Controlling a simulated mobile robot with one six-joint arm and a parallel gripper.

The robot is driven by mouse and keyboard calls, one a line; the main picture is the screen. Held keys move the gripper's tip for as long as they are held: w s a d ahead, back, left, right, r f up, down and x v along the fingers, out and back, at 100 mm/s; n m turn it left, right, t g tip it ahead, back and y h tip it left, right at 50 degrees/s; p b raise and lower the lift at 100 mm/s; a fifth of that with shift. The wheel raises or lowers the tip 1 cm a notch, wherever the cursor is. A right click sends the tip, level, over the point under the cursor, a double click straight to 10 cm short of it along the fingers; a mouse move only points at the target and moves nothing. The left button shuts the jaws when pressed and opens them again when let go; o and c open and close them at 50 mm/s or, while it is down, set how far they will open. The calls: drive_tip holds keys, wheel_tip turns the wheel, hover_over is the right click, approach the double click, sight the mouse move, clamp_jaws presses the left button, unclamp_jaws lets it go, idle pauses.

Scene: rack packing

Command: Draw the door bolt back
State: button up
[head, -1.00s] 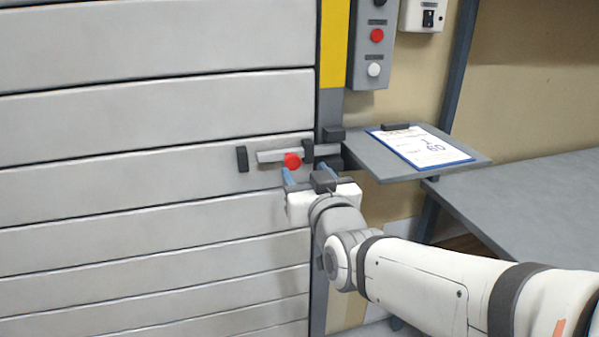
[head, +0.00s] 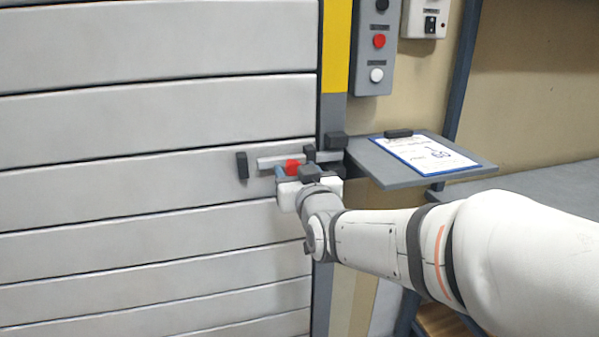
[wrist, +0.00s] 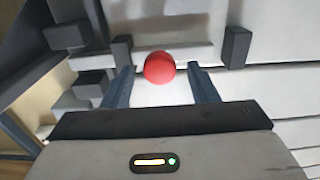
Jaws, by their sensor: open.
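The door bolt (head: 266,163) is a grey bar lying across the slatted door. It has a red knob (head: 292,166), which also shows in the wrist view (wrist: 159,68). Dark guide blocks stand at the bolt, one on the left (head: 242,165) and one on the right (head: 310,153). My gripper (wrist: 162,84) is open, with its two blue fingers on either side of the red knob near their tips. Gaps show between the knob and both fingers in the wrist view. In the head view my gripper hides part of the bolt's right end.
A grey shelf (head: 376,171) with a clipboard (head: 430,155) juts out right of the door. A dark block (head: 334,140) sits on the door post. A button box (head: 373,50) hangs above. The door face left of the bolt is clear.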

drive_tip(key=shift+c, duration=0.2)
clamp_jaws()
idle(0.4)
